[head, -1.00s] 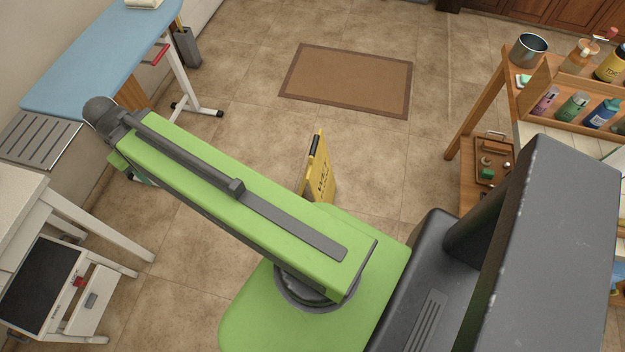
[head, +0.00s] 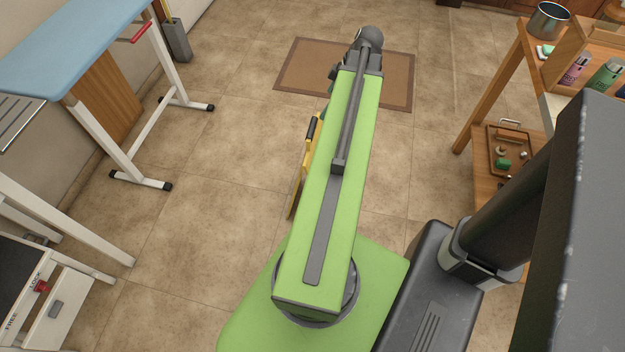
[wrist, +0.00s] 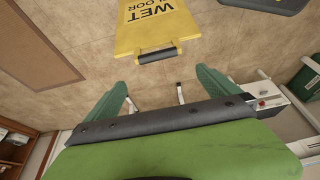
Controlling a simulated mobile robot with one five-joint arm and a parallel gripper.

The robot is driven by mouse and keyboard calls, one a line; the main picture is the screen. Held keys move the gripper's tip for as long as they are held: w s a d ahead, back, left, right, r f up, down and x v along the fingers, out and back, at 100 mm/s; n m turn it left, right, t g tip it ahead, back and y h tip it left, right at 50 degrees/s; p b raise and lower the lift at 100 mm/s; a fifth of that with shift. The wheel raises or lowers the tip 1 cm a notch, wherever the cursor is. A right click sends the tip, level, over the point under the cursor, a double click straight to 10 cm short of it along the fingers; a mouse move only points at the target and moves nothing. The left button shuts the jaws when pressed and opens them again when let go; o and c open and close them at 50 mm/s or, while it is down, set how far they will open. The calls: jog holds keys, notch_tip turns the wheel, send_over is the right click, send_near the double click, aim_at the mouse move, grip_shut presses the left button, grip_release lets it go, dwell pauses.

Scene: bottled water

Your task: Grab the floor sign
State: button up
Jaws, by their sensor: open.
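The floor sign (head: 297,180) is yellow with a dark handle on top and stands on the tiled floor. In the head view my arm covers its right part. In the wrist view the sign (wrist: 157,28) is upside down with the word WET on its face, and its dark handle (wrist: 158,57) faces my gripper. My gripper (wrist: 160,77) is open and empty, its two green fingers spread on either side of the handle's line. The handle shows just beyond the fingertips, apart from them. In the head view my gripper is mostly hidden by my arm.
A brown mat (head: 296,75) lies on the floor beyond the sign. A blue ironing board (head: 70,45) stands left. A wooden cart (head: 487,85) with a tray (head: 510,150), bottles and a metal pot (head: 549,19) stands right. The floor left of the sign is clear.

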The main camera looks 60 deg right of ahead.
jog(key=s, duration=0.2)
jog(key=b, duration=1.2)
send_near(313, 127)
jog(key=d+x, duration=0.1)
jog(key=x, duration=0.5)
jog(key=shift+s+a+f, duration=0.25)
jog(key=shift+a+f, duration=0.1)
jog(key=shift+f, duration=0.1)
jog(key=b+x, duration=0.4)
jog(key=x, duration=0.1)
jog(key=shift+w+a, duration=0.1)
jog(key=shift+w, duration=0.2)
jog(key=shift+r, duration=0.2)
jog(key=c, duration=1.8)
jog(key=shift+r+p, duration=0.15)
jog(key=shift+p, duration=0.15)
